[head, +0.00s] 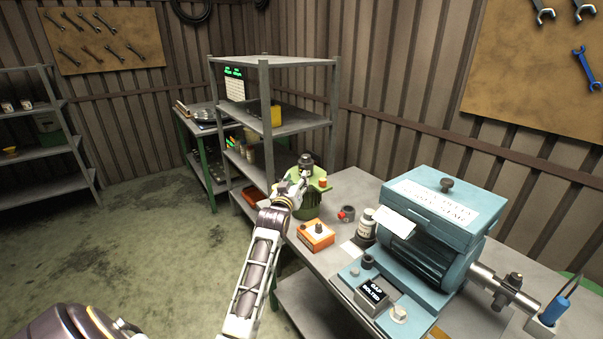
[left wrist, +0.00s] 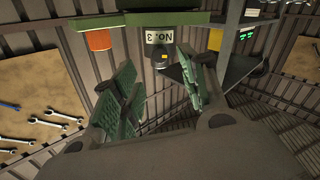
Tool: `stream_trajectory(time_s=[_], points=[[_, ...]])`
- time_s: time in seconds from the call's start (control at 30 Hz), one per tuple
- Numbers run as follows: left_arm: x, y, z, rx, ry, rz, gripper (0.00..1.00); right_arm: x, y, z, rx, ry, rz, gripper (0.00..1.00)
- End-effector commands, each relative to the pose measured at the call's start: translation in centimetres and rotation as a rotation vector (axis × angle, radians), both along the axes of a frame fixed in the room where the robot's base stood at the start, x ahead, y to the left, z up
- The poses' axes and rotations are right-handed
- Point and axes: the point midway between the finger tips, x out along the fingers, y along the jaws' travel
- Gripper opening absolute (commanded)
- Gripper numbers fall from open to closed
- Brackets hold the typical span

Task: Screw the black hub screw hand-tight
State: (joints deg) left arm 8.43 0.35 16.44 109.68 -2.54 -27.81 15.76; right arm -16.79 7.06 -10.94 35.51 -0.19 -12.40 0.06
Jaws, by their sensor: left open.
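The green disperser (head: 316,197) stands at the left end of the workbench, with a dark knob-like part, apparently the black hub screw (head: 306,160), at its top. My left gripper (head: 301,182) is at the disperser's near side, just below that dark part, and partly hides it. In the left wrist view the picture is upside down. The left gripper's green-padded fingers (left wrist: 160,88) are spread apart and hold nothing. The black part (left wrist: 160,57) hangs below a white "NO. 3" label (left wrist: 160,37), between and beyond the fingers; contact cannot be told. My right gripper is not in view.
A grey shelf rack (head: 272,125) stands behind the disperser.

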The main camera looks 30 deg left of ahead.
Motion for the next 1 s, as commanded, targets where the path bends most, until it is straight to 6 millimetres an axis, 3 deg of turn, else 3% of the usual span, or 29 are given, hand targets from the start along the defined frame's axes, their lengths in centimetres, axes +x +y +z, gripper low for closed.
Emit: stream_trajectory(time_s=[0.23,0.6,1.0], points=[[2.2,0.7,0.1,0.000,0.000,0.000,0.44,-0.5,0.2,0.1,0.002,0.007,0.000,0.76],[5.2,1.6,0.0,-0.001,0.001,0.000,0.44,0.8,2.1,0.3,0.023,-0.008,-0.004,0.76],[6.6,2.1,0.0,0.000,0.000,0.000,0.44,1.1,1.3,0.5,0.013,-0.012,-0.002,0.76]])
